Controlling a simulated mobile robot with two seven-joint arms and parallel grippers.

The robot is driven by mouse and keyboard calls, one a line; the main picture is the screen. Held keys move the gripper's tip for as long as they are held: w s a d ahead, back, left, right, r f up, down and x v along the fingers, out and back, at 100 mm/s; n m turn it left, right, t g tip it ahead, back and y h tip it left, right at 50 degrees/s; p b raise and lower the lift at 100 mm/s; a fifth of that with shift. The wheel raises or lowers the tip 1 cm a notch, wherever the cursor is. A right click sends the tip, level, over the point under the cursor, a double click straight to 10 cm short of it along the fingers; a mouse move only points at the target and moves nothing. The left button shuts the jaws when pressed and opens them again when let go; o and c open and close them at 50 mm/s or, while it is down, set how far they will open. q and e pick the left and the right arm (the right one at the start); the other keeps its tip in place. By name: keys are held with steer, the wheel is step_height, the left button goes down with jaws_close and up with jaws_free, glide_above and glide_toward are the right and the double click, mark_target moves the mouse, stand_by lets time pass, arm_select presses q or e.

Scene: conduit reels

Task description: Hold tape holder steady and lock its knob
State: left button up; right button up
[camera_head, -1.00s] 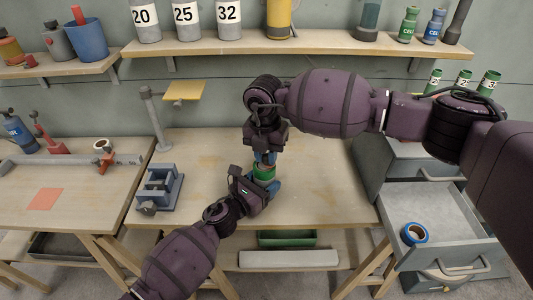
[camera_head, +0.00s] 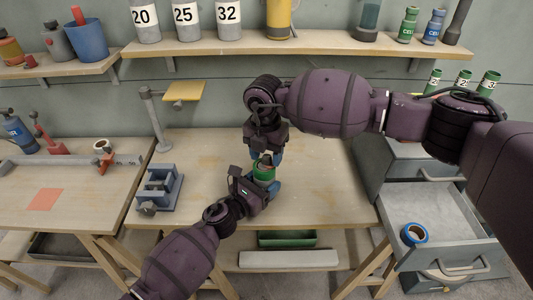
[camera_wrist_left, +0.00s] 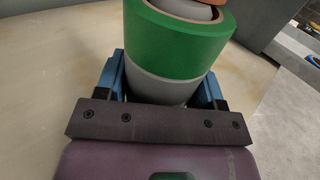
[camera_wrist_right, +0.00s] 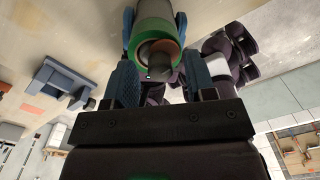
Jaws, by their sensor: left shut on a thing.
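The tape holder stands upright on the workbench, with a roll of green tape (camera_head: 264,174) around it. Its grey base (camera_wrist_left: 165,88) is between the blue fingers of my left gripper (camera_head: 266,188), which is shut on it from the near side. The knob (camera_wrist_right: 160,73) is on top of the holder, and its orange-brown and dark parts show in the right wrist view. My right gripper (camera_head: 265,153) points down just above the knob. Its blue fingers (camera_wrist_right: 158,85) are spread to either side, with gaps to the knob. The left fingertips are partly hidden behind the base.
A grey fixture (camera_head: 160,187) and a post with a yellow plate (camera_head: 184,91) stand left on the bench. An open drawer (camera_head: 450,240) at right holds a blue tape roll (camera_head: 415,234). A green bin (camera_head: 287,239) sits below. The bench right of the holder is clear.

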mark_target(265, 156)
step_height(265, 156, up, 12)
steer(key=shift+a, duration=0.2)
stand_by(0.5)
arm_select(q)
steer(key=o, duration=1.1)
